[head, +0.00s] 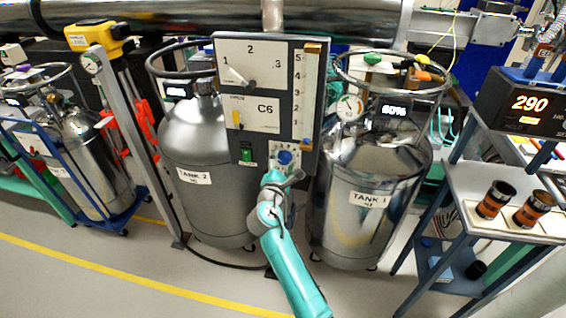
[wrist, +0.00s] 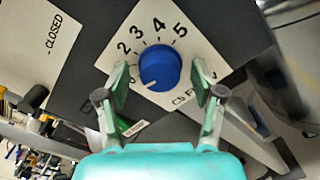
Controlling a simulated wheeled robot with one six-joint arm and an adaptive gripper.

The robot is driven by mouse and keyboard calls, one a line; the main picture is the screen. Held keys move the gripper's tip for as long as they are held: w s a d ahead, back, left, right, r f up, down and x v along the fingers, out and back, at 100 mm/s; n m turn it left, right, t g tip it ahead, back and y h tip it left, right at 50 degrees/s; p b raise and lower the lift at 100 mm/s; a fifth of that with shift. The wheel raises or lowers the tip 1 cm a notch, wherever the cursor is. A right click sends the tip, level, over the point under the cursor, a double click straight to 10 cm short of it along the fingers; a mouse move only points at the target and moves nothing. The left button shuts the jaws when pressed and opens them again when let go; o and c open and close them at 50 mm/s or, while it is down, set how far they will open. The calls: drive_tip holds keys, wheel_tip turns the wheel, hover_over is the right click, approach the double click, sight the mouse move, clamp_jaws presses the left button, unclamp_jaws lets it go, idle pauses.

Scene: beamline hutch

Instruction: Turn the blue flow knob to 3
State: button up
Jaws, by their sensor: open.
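The blue flow knob (wrist: 160,68) sits on a white dial plate (wrist: 205,50) in the wrist view. The numbers 2, 3, 4 and 5 show along its upper side; the low end at left is partly hidden by a finger. The knob's white mark is at its lower left, away from the 3. My gripper (wrist: 160,84) is open, with one finger on each side of the knob; I cannot tell whether they touch it. In the head view the knob (head: 285,158) is low on the grey panel (head: 239,140), just above my gripper (head: 284,178).
Tank 2 (head: 195,150) and Tank 1 (head: 375,170) stand close on either side. A cart (head: 500,170) is at right; open floor (head: 130,265) lies at front left.

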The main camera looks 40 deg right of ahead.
drive_tip(key=c, duration=1.1)
drive_tip(key=shift+c, duration=0.2)
drive_tip(key=shift+m, duration=0.4)
drive_tip(key=m, duration=0.3)
drive_tip(key=shift+m, duration=0.4)
drive_tip(key=m, duration=0.4)
drive_tip(key=shift+m, duration=0.3)
drive_tip(key=m, duration=0.4)
drive_tip(key=shift+f+m, duration=0.1)
drive_tip(key=shift+m, duration=2.1)
